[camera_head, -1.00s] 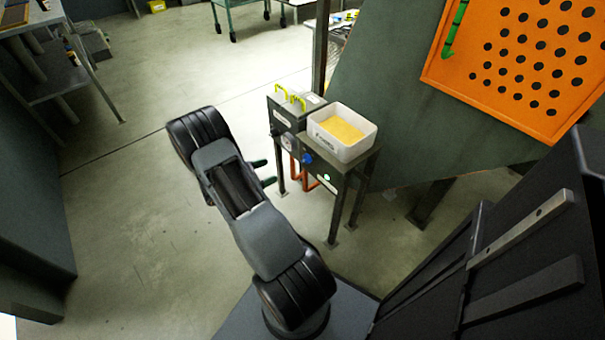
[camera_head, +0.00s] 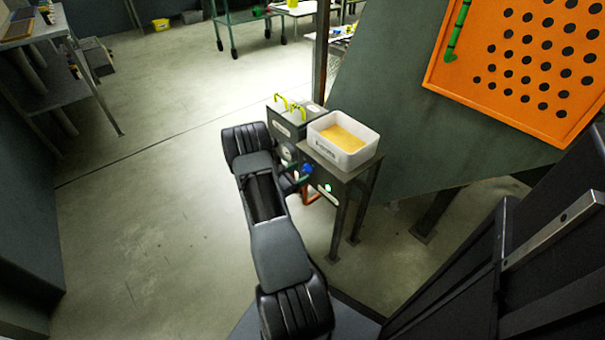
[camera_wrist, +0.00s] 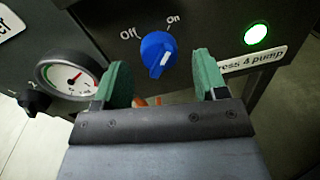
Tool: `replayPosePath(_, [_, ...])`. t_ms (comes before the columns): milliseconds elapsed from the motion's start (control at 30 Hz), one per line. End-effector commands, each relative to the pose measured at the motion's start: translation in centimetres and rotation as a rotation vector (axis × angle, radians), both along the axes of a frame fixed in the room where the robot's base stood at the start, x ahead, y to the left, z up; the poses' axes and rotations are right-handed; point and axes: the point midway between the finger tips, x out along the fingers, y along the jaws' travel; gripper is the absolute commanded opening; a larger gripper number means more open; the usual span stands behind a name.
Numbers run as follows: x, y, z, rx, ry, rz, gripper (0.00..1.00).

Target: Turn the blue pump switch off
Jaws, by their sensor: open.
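The blue pump switch (camera_wrist: 158,54) is a round knob on a dark panel. In the wrist view its white pointer is tilted up and to the right, toward the "On" label, with "Off" at its upper left. It also shows in the head view (camera_head: 307,168). My gripper (camera_wrist: 163,75) is open, with one green finger at each side of the knob in the picture and nothing between them but the view of the knob. I cannot tell whether the fingertips reach past the knob's face.
A lit green lamp (camera_wrist: 256,34) sits right of the switch above a "Press 4 pump" label (camera_wrist: 240,66). A pressure gauge (camera_wrist: 70,75) and a black knob (camera_wrist: 35,101) are at left. A white tray of yellow material (camera_head: 343,139) stands on the panel's stand.

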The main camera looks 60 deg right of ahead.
Motion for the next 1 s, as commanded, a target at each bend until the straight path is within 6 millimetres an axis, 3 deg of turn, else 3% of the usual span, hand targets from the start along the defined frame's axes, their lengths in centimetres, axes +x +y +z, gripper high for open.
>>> replayPosePath(200, [-0.6,-1.3,0.0,-0.001,-0.001,-0.001,0.66])
replayPosePath(533, [-0.6,-1.5,0.0,0.0,-0.001,0.0,0.66])
replayPosePath(1000, [-0.6,-1.4,0.0,0.0,-0.001,-0.001,0.22])
